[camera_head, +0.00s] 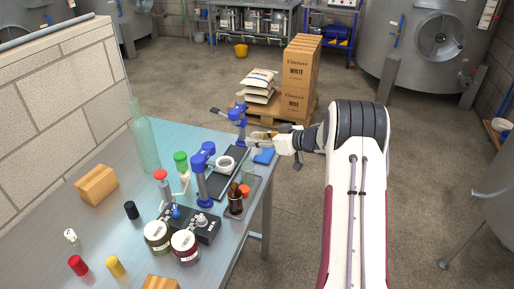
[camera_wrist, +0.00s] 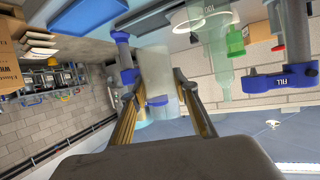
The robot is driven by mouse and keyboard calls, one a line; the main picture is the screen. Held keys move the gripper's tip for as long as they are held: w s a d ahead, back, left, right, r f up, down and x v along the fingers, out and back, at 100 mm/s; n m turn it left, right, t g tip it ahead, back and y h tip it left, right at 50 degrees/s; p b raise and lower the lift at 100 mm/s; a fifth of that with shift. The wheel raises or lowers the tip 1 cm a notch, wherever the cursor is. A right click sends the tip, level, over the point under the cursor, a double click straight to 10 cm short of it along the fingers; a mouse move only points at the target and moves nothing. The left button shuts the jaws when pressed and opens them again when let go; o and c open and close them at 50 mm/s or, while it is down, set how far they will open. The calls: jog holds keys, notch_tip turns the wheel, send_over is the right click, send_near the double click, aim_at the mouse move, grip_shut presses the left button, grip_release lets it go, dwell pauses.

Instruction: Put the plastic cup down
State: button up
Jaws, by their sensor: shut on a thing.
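The plastic cup (camera_wrist: 156,68) is clear and see-through. In the wrist view it stands out between the two fingers of my gripper (camera_wrist: 160,84), which are shut on it. In the head view my gripper (camera_head: 264,137) reaches in from the right, by the far right end of the metal table (camera_head: 120,226). The cup is hard to make out there. I cannot tell its height above the tabletop from these frames.
A blue-headed stand (camera_head: 239,122) is just left of my gripper. A white ring (camera_head: 226,164), a blue filler (camera_head: 200,175), a tall green bottle (camera_head: 144,143) and several jars crowd the table. Cartons (camera_head: 299,75) stand behind.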

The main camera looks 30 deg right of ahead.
jog(key=shift+r, duration=0.55)
jog(key=shift+r, duration=0.15)
dwell(0.4)
notch_tip(320, 180, up, 11)
jog(key=w+a+n+g+y, duration=0.1)
jog(key=a+n+g+y, duration=0.3)
jog(key=a, duration=3.6)
jog(key=s+a+n+g+y, duration=0.1)
jog(key=s+a+n, duration=0.1)
jog(key=s+a, duration=0.75)
jog(key=s+a+n+g+y, duration=0.15)
jog(key=s+a, duration=0.35)
jog(key=a, duration=0.9)
jog(key=s+a+n+g, duration=0.1)
jog(key=s+a+n, duration=0.1)
jog(key=s+a, duration=0.7)
notch_tip(320, 180, down, 11)
jog(key=w+a, duration=0.1)
jog(key=a, duration=0.1)
jog(key=shift+w+a, duration=0.3)
jog(key=shift+a, duration=0.05)
